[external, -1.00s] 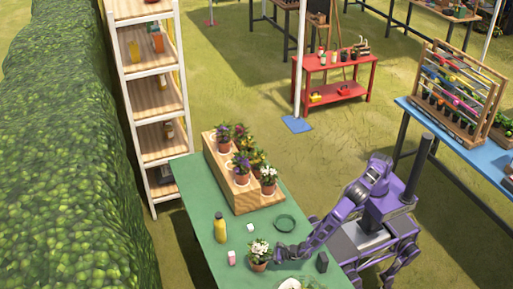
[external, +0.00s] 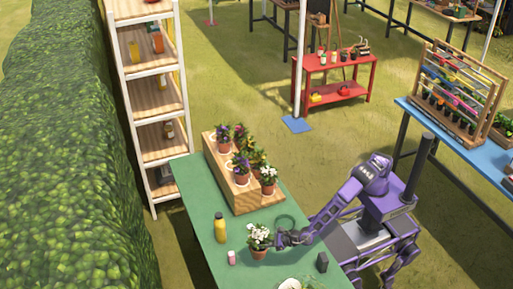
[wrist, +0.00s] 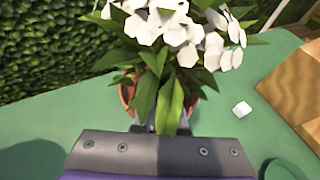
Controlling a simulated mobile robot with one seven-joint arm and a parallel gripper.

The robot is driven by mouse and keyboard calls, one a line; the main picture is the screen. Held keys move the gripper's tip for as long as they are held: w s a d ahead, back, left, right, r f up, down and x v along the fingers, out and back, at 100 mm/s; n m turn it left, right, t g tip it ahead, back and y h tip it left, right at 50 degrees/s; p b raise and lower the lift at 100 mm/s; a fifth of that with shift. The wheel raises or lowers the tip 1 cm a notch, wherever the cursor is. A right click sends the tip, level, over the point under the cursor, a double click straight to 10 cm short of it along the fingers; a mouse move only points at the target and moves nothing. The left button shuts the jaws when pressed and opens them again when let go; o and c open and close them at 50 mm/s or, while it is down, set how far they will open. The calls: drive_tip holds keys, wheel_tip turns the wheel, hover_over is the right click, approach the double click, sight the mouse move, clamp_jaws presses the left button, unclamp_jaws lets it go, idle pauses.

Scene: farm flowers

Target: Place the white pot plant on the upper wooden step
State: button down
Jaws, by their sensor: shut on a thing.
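The white-flowered plant in a terracotta pot (external: 259,252) is over the near part of the green table. It also shows in the wrist view (wrist: 180,30), where its leaves and blossoms cover much of the pot. My gripper (external: 279,239) is at the pot's right side and shut on it; the fingertips are largely hidden by leaves. The pot looks upright and slightly raised, though its gap above the table is hard to judge. The wooden step stand (external: 242,200) is farther back on the table, holding several potted plants; its corner shows at right in the wrist view (wrist: 290,88).
A yellow bottle (external: 220,229) and a pink-and-white block (external: 231,258) stand left of the plant. A dark block (external: 322,262) is at the right edge.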

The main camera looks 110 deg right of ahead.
wheel_tip(320, 180, up, 22)
drive_tip(key=d+m+g+h, duration=0.4)
drive_tip(key=d+m+h, duration=0.1)
drive_tip(key=d, duration=2.4)
drive_tip(key=s+d+m+g+h, duration=0.15)
drive_tip(key=s+d, duration=0.25)
drive_tip(key=d, duration=0.5)
drive_tip(key=s+d+m+g, duration=0.2)
drive_tip(key=s+d, duration=0.2)
drive_tip(key=d, duration=0.5)
drive_tip(key=s+d+m+g+h, duration=0.15)
drive_tip(key=s+d, duration=0.25)
drive_tip(key=d, duration=0.6)
drive_tip(key=shift+y, duration=0.5)
drive_tip(key=shift+w+a+f+b, duration=0.1)
drive_tip(key=shift+f+b, duration=0.55)
drive_tip(key=shift+f, duration=7.1)
